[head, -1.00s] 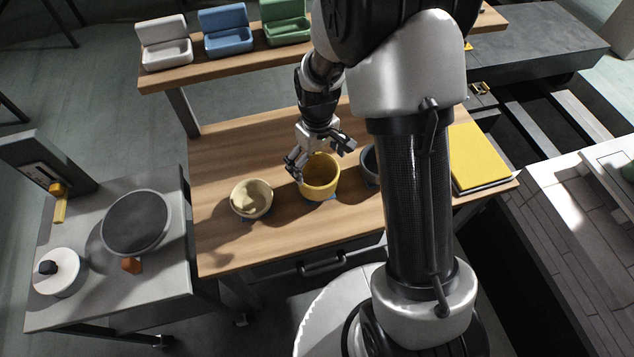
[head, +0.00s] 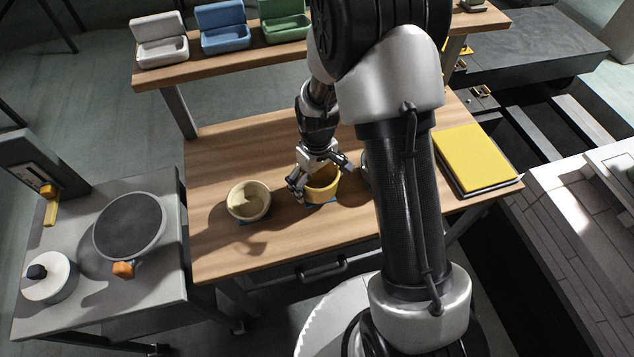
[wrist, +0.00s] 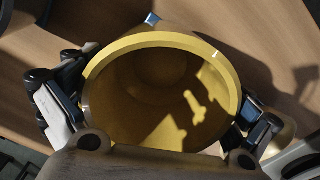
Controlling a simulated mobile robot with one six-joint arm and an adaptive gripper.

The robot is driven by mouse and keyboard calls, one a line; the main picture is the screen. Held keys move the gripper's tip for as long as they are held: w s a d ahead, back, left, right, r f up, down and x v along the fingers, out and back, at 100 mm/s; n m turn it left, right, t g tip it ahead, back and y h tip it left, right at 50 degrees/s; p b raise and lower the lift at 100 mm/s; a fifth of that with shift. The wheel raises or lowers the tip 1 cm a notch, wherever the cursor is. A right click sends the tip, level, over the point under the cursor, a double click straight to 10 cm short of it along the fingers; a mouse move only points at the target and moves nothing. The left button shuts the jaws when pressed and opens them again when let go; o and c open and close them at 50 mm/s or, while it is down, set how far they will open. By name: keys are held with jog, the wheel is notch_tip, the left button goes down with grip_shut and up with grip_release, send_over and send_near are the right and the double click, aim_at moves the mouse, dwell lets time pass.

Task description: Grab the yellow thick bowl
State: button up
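The yellow thick bowl (head: 322,190) stands upright on the wooden table, with a bit of blue under its base. In the wrist view the yellow bowl (wrist: 160,42) fills the middle, its round mouth facing the camera; it looks empty. My gripper (head: 320,179) is down at the bowl, pointing downward. It is open, with one finger on each side of the bowl. In the wrist view both fingers of my gripper (wrist: 160,112) are close beside the outer wall; whether the pads touch it is hard to tell.
A cream bowl (head: 249,201) stands just left of the yellow bowl. A dark bowl (head: 366,170) is mostly hidden behind my arm on the right. A yellow flat book-like slab (head: 476,158) lies at the table's right end. A raised shelf (head: 225,68) holds open boxes at the back.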

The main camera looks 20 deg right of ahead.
jog(key=c, duration=1)
jog(key=shift+c, duration=0.2)
jog(key=shift+r, duration=0.1)
